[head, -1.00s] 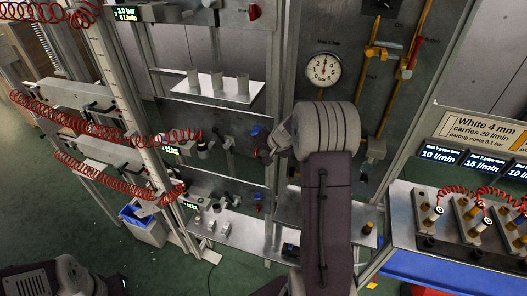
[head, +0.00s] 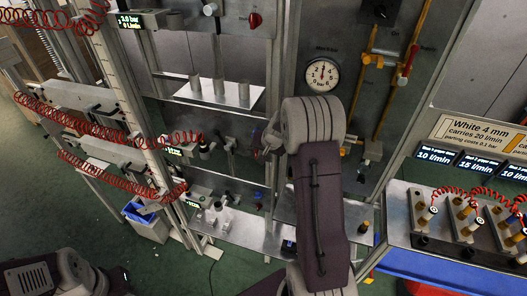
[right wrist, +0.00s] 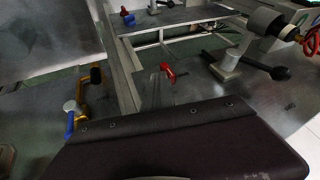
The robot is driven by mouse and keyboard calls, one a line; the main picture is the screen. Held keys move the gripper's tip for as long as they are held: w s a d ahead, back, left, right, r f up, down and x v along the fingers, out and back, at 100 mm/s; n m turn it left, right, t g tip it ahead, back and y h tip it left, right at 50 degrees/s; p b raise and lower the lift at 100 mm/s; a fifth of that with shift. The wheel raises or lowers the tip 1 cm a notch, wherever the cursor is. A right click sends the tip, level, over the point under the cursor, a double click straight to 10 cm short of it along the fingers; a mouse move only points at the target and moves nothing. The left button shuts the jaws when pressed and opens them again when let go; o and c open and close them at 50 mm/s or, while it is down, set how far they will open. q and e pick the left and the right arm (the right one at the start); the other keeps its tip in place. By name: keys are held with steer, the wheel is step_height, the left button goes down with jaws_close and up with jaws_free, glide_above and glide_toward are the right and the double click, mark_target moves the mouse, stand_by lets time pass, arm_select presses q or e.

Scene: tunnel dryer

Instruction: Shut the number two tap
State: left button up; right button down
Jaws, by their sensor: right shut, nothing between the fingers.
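Several small taps show in the head view, and I cannot read which one is number two. One tap with a red handle (head: 254,19) is high on the panel. A tap with a blue handle (head: 259,196) is low on the frame. My right gripper (head: 264,149) is at the panel left of my bent wrist, shut and empty; its fingertips are small and partly hidden, so contact with a tap cannot be told. In the right wrist view a red-handled tap (right wrist: 168,71) and a blue-handled brass fitting (right wrist: 71,122) show. My left gripper is out of view.
A round gauge (head: 322,75) is behind my right wrist. Red coiled hoses (head: 100,179) hang at the left. A bench with brass fittings (head: 400,215) is at the right.

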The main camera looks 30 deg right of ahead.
steer(key=shift+w+a+r+p, duration=0.2)
steer(key=shift+w+a+p, duration=0.9)
steer(key=shift+w+a, duration=0.6)
steer(key=shift+w+f, duration=0.1)
steer(key=shift+w, duration=0.15)
stand_by(0.4)
steer(key=b+v, duration=0.2)
steer(key=v, duration=0.7)
